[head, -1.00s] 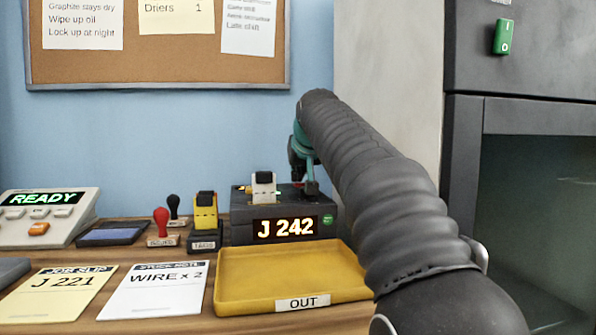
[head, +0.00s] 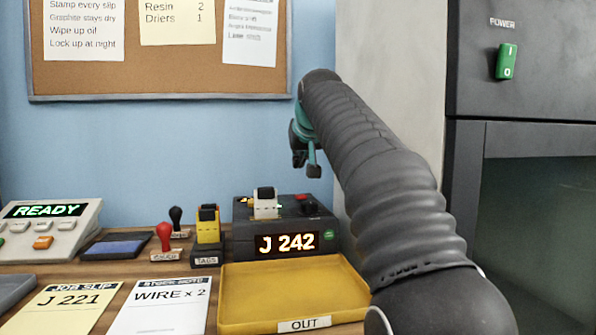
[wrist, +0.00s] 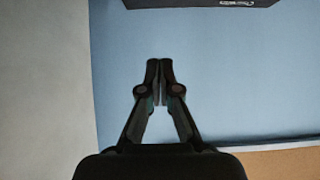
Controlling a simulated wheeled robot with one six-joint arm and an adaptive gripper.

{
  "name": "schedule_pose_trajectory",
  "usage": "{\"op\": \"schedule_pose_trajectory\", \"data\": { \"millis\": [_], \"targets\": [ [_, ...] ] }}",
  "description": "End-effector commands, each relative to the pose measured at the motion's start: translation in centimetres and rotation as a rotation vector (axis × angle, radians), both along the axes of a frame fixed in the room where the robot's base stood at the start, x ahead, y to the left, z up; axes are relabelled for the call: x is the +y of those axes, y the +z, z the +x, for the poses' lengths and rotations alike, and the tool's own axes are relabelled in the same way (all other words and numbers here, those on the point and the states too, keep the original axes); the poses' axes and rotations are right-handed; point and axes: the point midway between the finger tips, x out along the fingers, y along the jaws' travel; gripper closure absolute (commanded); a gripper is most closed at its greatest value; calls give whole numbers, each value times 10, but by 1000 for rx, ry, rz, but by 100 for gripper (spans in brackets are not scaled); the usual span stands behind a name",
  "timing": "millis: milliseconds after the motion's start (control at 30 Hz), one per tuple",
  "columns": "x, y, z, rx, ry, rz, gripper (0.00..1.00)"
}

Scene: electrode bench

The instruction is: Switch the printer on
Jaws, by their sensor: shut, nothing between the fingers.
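A dark box, which looks like the printer (head: 250,240), stands at the back of the bench. Its front display is lit and reads "J 242", with a small green round mark beside it. A white and black piece and a red control (head: 304,197) are on its top. My gripper (head: 314,175) is above the box's right part, apart from it, with nothing held. In the wrist view its fingers (wrist: 160,68) are together. A dark edge with small light lettering (wrist: 235,3) shows at the top there; I cannot tell for sure what it is.
A yellow OUT tray (head: 235,318) lies in front of the box. Stamps (head: 164,237), a yellow tag holder (head: 207,228) and a READY console (head: 45,225) stand to the left. A dark cabinet (head: 530,100) with a green POWER switch (head: 506,62) is at the right.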

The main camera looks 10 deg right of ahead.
Motion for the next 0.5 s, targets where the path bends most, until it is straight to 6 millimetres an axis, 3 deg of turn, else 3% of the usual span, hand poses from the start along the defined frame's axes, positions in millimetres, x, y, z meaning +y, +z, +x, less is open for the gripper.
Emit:
{"op": "schedule_pose_trajectory", "data": {
  "millis": [233,500],
  "targets": [
    [-1,39,-29,-4,-2,0,100],
    [-1,57,-44,-1,-1,0,100]
  ]
}}
